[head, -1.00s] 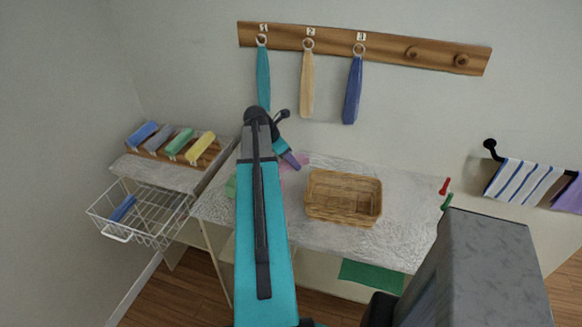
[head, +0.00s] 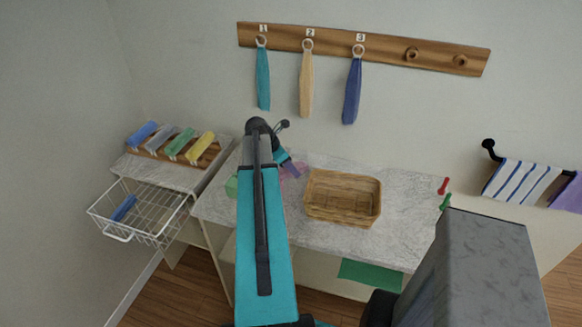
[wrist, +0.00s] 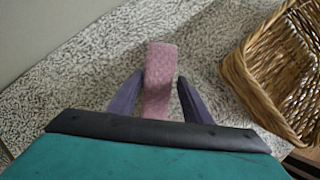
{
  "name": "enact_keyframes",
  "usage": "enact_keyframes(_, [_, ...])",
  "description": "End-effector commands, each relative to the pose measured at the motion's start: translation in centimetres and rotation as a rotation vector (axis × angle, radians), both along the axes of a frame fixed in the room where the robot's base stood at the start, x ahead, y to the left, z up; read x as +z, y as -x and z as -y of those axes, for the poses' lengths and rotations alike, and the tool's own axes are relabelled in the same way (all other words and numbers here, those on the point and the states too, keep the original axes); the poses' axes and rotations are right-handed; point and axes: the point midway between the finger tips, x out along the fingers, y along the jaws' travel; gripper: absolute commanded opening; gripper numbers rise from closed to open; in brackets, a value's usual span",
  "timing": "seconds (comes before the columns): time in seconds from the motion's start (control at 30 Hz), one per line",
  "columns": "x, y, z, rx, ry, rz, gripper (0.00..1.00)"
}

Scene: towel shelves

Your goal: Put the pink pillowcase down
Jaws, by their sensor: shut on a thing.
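The pink pillowcase (wrist: 160,75) is a small folded strip of pink cloth. In the wrist view it stands between the two purple fingers of my gripper (wrist: 160,95), which is shut on it. In the head view only a bit of the pillowcase (head: 299,169) shows beside my gripper (head: 293,168), over the left part of the speckled counter (head: 405,205). I cannot tell whether the pillowcase touches the counter.
A wicker basket (head: 343,215) stands just right of the pillowcase. A green item (head: 232,186) lies left of my arm. A wire basket (head: 150,215) and a rack of rolled cloths (head: 175,150) are farther left. The counter right of the wicker basket is mostly clear.

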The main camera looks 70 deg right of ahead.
Motion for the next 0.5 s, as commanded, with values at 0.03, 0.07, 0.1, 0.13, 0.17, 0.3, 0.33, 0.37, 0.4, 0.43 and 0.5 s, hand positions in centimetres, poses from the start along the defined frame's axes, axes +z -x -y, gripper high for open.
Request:
enact_keyframes(0.03, [-0.06, -0.01, 0.00, 0.000, 0.000, 0.000, 0.21])
enact_keyframes(0.07, [-0.14, -0.01, -0.01, 0.000, 0.000, 0.000, 0.21])
enact_keyframes(0.1, [-0.22, -0.02, -0.01, 0.000, 0.000, 0.000, 0.21])
enact_keyframes(0.13, [-0.28, -0.02, -0.01, 0.001, 0.000, 0.000, 0.21])
enact_keyframes(0.17, [-0.25, -0.03, -0.02, 0.000, 0.000, 0.000, 0.50])
enact_keyframes(0.3, [-0.24, -0.04, -0.03, 0.001, 0.000, 0.000, 0.64])
enact_keyframes(0.33, [-0.24, -0.05, -0.02, 0.001, 0.000, 0.000, 0.64])
enact_keyframes(0.37, [-0.24, -0.05, -0.02, 0.001, 0.000, 0.000, 0.64])
enact_keyframes(0.4, [-0.23, -0.05, -0.03, 0.001, 0.000, 0.000, 0.64])
enact_keyframes(0.43, [-0.23, -0.05, -0.03, 0.001, 0.000, 0.000, 0.64])
enact_keyframes(0.5, [-0.22, -0.06, -0.04, 0.001, 0.000, 0.000, 0.64])
